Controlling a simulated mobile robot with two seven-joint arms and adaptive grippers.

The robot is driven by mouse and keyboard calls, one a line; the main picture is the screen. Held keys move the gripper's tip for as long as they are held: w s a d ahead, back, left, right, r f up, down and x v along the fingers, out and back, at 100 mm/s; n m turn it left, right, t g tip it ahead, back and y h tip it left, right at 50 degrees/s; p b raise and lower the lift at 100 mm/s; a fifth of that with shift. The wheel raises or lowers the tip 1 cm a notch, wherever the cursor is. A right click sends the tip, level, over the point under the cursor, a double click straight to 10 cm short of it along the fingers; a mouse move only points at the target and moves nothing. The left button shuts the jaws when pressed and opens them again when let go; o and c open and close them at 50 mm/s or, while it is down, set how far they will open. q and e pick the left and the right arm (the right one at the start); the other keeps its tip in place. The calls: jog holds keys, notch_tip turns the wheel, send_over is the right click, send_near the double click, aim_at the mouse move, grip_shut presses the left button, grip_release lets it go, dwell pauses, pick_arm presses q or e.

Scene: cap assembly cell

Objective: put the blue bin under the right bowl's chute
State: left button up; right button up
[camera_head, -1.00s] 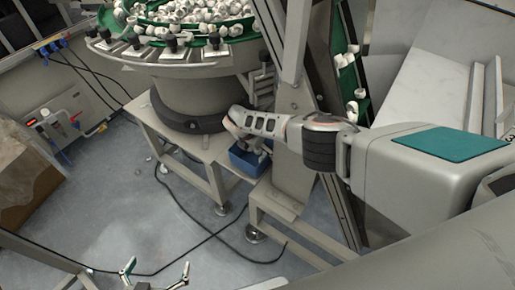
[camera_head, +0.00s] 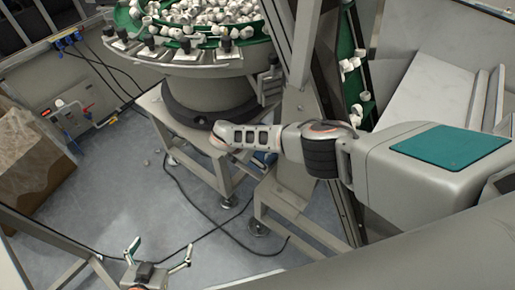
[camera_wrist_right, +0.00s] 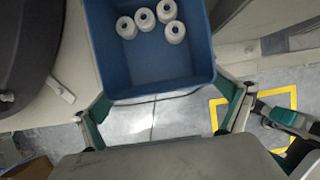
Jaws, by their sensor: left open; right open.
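The blue bin (camera_wrist_right: 150,72) fills the upper middle of the right wrist view, with several white caps (camera_wrist_right: 150,20) inside. In the head view only a sliver of the bin (camera_head: 265,157) shows behind my right arm, by the frame under the bowl. My right gripper (camera_wrist_right: 162,93) is open, its fingers beside the bin's near end; I cannot tell whether they touch it. In the head view its fingers are hidden. My left gripper (camera_head: 160,250) is open and empty, low over the floor. A feeder bowl (camera_head: 190,70) holds many white caps.
A green chute (camera_head: 352,85) with white caps runs down right of a grey post. The bowl's stand (camera_head: 205,170) has legs on the floor, with black cables (camera_head: 195,215) around. A brown box (camera_head: 35,165) stands at the left. Open floor lies in the middle left.

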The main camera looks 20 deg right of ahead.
jog(key=shift+s+a, duration=0.9)
jog(key=shift+a, duration=0.15)
